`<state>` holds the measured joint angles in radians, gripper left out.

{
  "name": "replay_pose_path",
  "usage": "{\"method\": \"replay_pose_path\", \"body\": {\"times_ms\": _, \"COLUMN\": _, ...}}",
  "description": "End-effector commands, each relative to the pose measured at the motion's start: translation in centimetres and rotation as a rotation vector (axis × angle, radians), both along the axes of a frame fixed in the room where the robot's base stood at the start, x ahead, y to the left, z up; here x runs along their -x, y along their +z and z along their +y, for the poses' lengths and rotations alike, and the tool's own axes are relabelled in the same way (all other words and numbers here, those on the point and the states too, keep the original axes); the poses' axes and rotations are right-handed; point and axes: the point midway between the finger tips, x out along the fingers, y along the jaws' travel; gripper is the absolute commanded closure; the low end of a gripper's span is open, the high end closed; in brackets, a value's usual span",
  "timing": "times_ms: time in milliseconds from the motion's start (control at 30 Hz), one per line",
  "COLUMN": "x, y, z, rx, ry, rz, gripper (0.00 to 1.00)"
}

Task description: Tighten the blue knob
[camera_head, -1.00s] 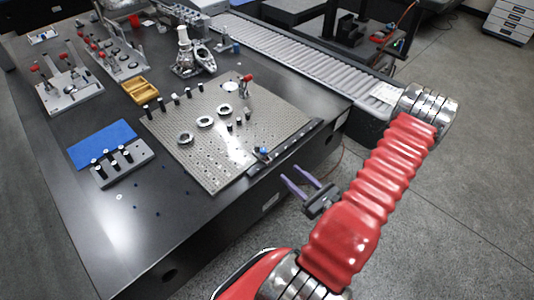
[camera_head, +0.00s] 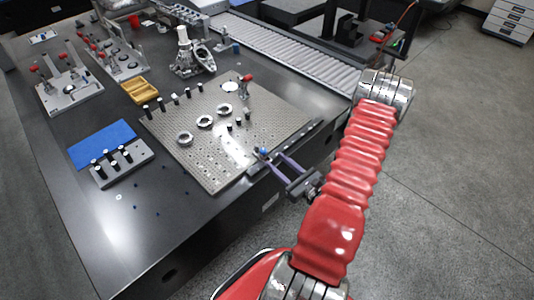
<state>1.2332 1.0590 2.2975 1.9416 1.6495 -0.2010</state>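The small blue knob (camera_head: 263,151) sits at the right front edge of the perforated metal plate, on a dark rail (camera_head: 288,145). My gripper (camera_head: 267,159) has two slender purple fingers, spread apart with a gap between them. The fingers point toward the upper left, and their tips are right by the knob in the picture. I cannot tell whether the tips touch the knob or stand around it. Part of the knob's lower side is hard to make out at this size.
The perforated plate (camera_head: 205,165) carries several ring parts, black pegs and a red-handled clamp (camera_head: 246,79). A blue mat (camera_head: 100,143) and a grey peg block (camera_head: 122,165) lie left. A roller conveyor (camera_head: 285,55) runs behind. The black table's front left (camera_head: 130,250) is mostly clear.

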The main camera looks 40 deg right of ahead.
Motion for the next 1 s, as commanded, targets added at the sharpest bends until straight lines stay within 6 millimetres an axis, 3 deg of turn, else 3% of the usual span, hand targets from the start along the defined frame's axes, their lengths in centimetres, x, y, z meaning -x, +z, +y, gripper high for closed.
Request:
{"method": "replay_pose_path", "body": {"times_ms": 500, "x": -5.5, "y": 0.0, "z": -0.1, "rx": 0.001, "ry": 0.003, "rz": -0.001, "gripper": 0.62}}
{"method": "replay_pose_path", "body": {"times_ms": 933, "x": -6.3, "y": 0.0, "z": -0.2, "rx": -0.001, "ry": 0.001, "rz": 0.000, "gripper": 0.62}}
{"method": "replay_pose_path", "body": {"times_ms": 1000, "x": -6.3, "y": 0.0, "z": -0.2, "rx": -0.001, "ry": 0.001, "rz": 0.000, "gripper": 0.65}}
